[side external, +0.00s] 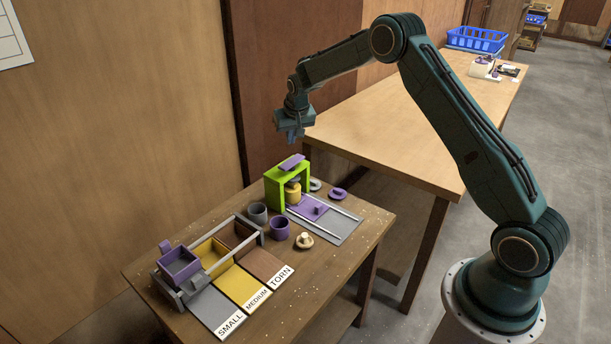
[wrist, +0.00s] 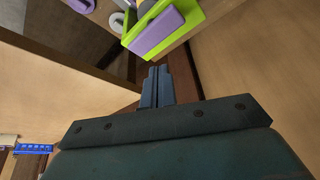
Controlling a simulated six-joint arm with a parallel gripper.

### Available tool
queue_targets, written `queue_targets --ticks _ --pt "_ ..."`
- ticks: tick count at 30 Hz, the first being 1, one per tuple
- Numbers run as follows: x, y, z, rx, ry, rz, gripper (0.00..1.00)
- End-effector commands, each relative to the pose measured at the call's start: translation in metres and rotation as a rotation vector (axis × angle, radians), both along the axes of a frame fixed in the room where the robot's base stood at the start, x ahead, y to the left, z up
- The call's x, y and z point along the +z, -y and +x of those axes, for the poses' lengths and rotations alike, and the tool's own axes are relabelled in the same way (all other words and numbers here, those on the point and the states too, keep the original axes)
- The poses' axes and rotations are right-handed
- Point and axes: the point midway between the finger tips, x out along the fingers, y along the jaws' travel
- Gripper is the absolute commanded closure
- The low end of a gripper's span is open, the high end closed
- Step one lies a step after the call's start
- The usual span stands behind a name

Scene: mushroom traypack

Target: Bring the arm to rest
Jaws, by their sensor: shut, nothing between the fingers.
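My gripper (side external: 293,136) hangs in the air above and behind the small work table (side external: 343,254), over the green frame (side external: 271,187). It points downward and touches nothing. In the wrist view my gripper (wrist: 157,70) has its two fingers side by side and shut, with nothing between them. The green frame also shows at the top of the wrist view (wrist: 206,9), with a purple block (wrist: 158,32) on it. The frame stands upright on the table with a yellow piece inside it.
A grey cup (side external: 258,213), a purple cup (side external: 279,228) and a mushroom (side external: 304,240) stand on the small table. A sorting rack with SMALL, MEDIUM and TORN lanes (side external: 243,284) is at the front left. A longer table (side external: 400,120) with a blue crate (side external: 476,40) stands behind.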

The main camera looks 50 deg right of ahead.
Motion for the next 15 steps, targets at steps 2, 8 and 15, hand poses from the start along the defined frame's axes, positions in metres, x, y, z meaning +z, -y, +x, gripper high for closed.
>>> queue_targets --ticks 2,8,15 --pt "0.014 -0.006 -0.004 0.011 0.004 0.000 1.00" --pt "0.058 -0.025 -0.024 0.047 0.013 0.000 1.00" --pt "0.114 -0.053 -0.062 0.105 0.022 0.001 1.00"
